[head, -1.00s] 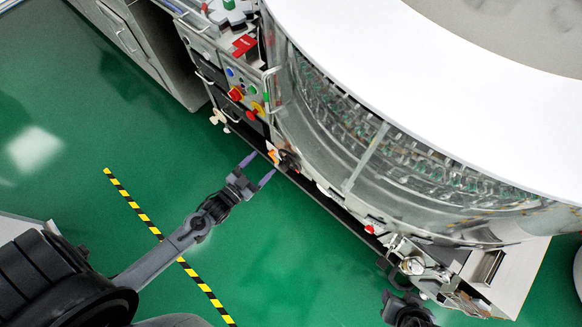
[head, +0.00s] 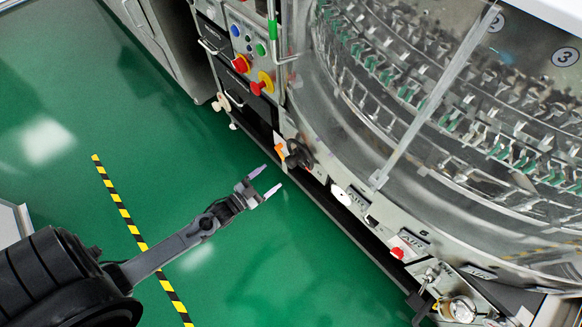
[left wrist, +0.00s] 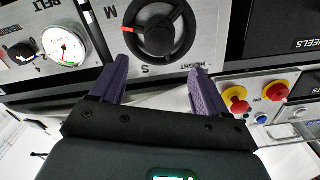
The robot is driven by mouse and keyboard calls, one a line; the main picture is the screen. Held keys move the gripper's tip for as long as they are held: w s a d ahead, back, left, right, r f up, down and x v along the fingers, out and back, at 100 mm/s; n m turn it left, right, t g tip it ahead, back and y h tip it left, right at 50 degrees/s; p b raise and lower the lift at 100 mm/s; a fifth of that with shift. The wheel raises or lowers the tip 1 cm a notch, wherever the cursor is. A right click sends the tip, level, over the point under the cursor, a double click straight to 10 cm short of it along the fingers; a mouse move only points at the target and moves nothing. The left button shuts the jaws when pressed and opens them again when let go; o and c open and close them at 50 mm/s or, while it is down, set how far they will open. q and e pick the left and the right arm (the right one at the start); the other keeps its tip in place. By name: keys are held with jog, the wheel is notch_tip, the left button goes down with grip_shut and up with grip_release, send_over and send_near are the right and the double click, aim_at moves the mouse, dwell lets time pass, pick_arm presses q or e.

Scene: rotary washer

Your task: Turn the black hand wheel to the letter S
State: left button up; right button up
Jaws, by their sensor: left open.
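The black hand wheel (head: 298,152) is on the low front panel of the washer, with an orange mark (head: 280,151) at its left. In the left wrist view the wheel (left wrist: 160,30) is cut off by the top edge. Its red-orange pointer (left wrist: 127,29) faces left there. My left gripper (head: 271,178) is open and empty, a short way in front of the wheel. Its purple fingers (left wrist: 159,66) reach toward the wheel's panel without visible contact.
Red-and-yellow knobs (head: 262,82) are on the control panel up and left of the wheel. A red button (head: 397,253) is farther right. Green floor in front of the machine is clear.

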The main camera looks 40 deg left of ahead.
aim_at(288, 164)
pick_arm(q)
jog(key=w+b, duration=0.1)
jog(key=w, duration=0.2)
jog(key=w+d+b, duration=0.1)
jog(key=w+b, duration=0.1)
jog(key=w, duration=0.1)
jog(key=w+b, duration=0.1)
jog(key=w, duration=0.2)
jog(key=shift+w+d+f, duration=0.2)
jog(key=shift+w+d, duration=0.05)
jog(key=shift+w, duration=0.1)
jog(key=shift+w+r+b, duration=0.1)
jog(key=shift+w+b, duration=0.2)
jog(key=shift+w, duration=0.2)
jog(key=shift+c, duration=0.2)
